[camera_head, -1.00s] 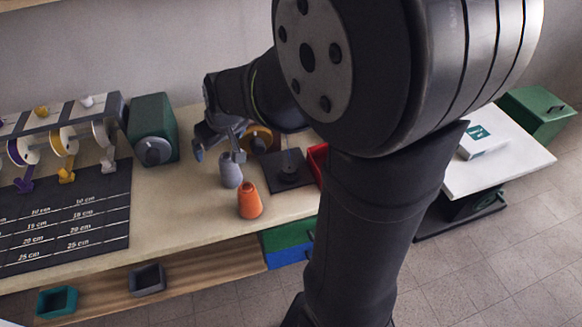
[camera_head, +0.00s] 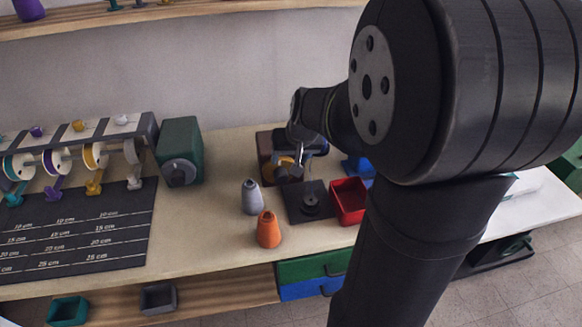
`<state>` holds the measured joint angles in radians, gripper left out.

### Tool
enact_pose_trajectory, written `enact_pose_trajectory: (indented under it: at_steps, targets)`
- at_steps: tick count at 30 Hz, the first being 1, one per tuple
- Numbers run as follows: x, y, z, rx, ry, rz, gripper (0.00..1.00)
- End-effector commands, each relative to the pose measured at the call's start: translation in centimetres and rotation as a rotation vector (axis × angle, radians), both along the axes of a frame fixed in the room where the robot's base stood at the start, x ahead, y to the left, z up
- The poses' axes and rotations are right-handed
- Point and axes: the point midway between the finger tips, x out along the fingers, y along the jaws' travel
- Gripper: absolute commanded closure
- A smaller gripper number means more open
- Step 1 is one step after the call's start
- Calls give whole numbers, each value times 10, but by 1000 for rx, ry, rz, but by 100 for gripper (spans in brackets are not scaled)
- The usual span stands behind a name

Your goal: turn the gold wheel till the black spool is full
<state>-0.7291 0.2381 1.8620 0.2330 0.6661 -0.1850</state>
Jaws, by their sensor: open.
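The gold wheel (camera_head: 284,164) shows as a curved piece on the front of a brown box (camera_head: 265,150) near the back of the bench, partly hidden by my gripper. My gripper (camera_head: 298,170) is open, just in front of and to the right of the wheel. I cannot tell whether the fingers touch it. A dark round piece (camera_head: 311,200), possibly the black spool, sits on a black square plate (camera_head: 296,209) in front of my gripper. How much thread it carries is too small to tell.
A grey cone (camera_head: 251,197) and an orange cone (camera_head: 268,230) stand left of the plate, a red open bin (camera_head: 348,200) right of it. A green box with a grey knob (camera_head: 180,150), a spool rack (camera_head: 75,140) and a black measuring mat (camera_head: 85,235) are at left.

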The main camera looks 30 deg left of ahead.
Motion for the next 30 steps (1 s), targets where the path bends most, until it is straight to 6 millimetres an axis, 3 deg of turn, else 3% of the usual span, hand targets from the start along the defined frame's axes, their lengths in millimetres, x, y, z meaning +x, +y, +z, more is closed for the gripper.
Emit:
enact_pose_trajectory:
  at_steps: [6,18,30]
  targets:
    - [7,14,-38,-4,1,2,39]
    - [18,36,-95,-2,2,1,39]
    - [23,44,-112,1,-2,2,39]
